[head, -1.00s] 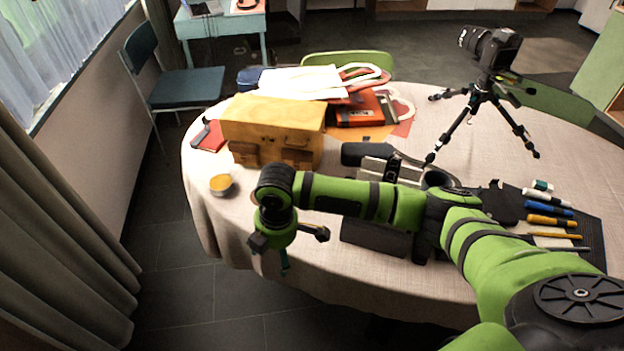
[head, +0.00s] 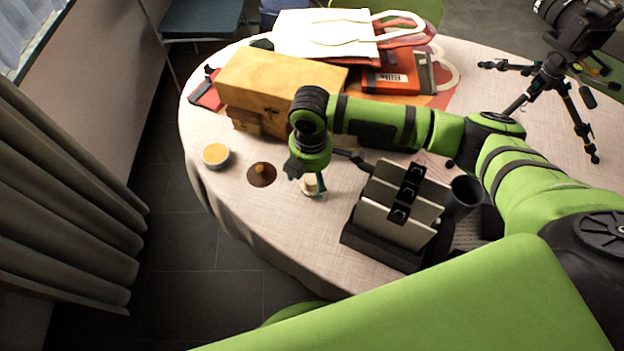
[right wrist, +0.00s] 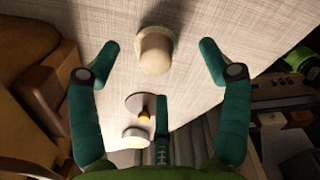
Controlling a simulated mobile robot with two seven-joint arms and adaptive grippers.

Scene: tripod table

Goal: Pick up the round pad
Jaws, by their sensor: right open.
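A pale, round piece with a fuzzy rim and a stubby knob, which looks like the round pad (head: 311,188), rests on the table in the head view. It also shows in the right wrist view (right wrist: 155,52), at the top middle. My right gripper (head: 308,177) points down over it in the head view and partly covers it. In the right wrist view my right gripper's teal fingers (right wrist: 158,68) are spread wide, with the pad showing between them and no finger visibly touching it. My left gripper is out of view.
A brown disc with a knob (head: 262,174) and an orange-topped tin (head: 215,155) lie to the left. A wooden box (head: 270,80) stands behind my right gripper. A grey slotted holder (head: 398,215) stands close on the right. The tablecloth (head: 275,215) in front is clear.

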